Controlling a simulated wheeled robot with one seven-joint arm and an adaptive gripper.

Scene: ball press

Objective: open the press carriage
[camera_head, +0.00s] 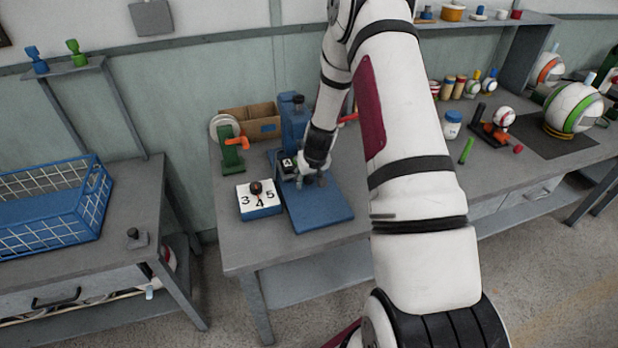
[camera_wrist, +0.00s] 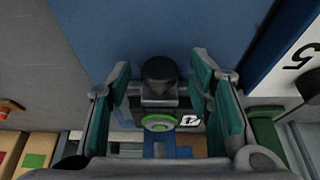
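The blue press stands on the middle table, with its column (camera_head: 293,112) at the back and its flat blue base plate (camera_head: 325,212) in front. The grey carriage (camera_head: 288,170) sits low on the column and is partly hidden by my gripper (camera_head: 312,178). In the wrist view, a black round knob (camera_wrist: 159,70) on a grey block lies between the teal-padded fingers of my gripper (camera_wrist: 160,78). The fingers are spread, with a gap on each side of the knob. A green ring (camera_wrist: 157,122) and a small white label (camera_wrist: 190,120) show behind the knob.
A white-topped dial box (camera_head: 259,199) stands just left of the base plate. A green stand with an orange handle (camera_head: 233,148) and a cardboard box (camera_head: 262,125) are behind it. A blue wire basket (camera_head: 48,208) is on the left table. The base plate's front is bare.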

